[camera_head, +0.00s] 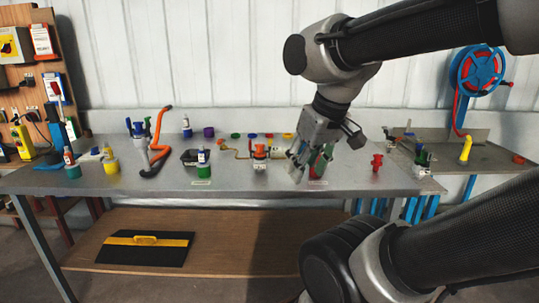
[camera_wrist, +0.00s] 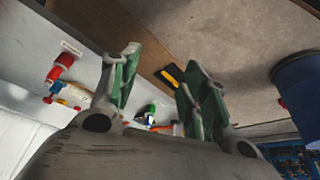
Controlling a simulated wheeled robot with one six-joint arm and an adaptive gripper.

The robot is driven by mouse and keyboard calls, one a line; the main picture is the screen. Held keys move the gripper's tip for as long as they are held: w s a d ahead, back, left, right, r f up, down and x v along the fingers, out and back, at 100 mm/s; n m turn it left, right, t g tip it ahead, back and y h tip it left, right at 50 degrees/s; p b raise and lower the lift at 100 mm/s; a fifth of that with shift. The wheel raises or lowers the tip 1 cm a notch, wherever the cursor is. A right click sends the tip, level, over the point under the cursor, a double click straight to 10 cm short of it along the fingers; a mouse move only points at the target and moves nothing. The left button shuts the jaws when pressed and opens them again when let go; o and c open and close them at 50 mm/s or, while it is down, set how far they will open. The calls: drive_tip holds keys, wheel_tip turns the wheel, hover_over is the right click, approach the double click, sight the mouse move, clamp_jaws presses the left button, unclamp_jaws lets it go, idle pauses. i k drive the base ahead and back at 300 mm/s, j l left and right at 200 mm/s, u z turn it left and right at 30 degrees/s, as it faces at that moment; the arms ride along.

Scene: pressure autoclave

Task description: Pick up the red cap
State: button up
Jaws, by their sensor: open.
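My gripper (camera_head: 308,165) is open over the right half of the grey metal table, with green pads on its fingers. In the wrist view the space between the fingertips (camera_wrist: 160,72) is empty. A small flat red cap (camera_head: 269,135) lies in a row of coloured caps at the table's back, left of my gripper. A red upright piece (camera_head: 377,161) stands to the right of my gripper; I cannot tell if it is a cap. A red piece (camera_wrist: 60,67) also shows at the left of the wrist view, apart from the fingers. Something red is partly hidden behind my gripper.
A blue hose reel (camera_head: 480,72) is at the right. A lower wooden shelf (camera_head: 220,240) holds a black-and-yellow trowel (camera_head: 147,249).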

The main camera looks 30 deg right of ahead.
sight(376, 163)
drive_tip(key=k+z, duration=0.1)
drive_tip(key=z, duration=1.45)
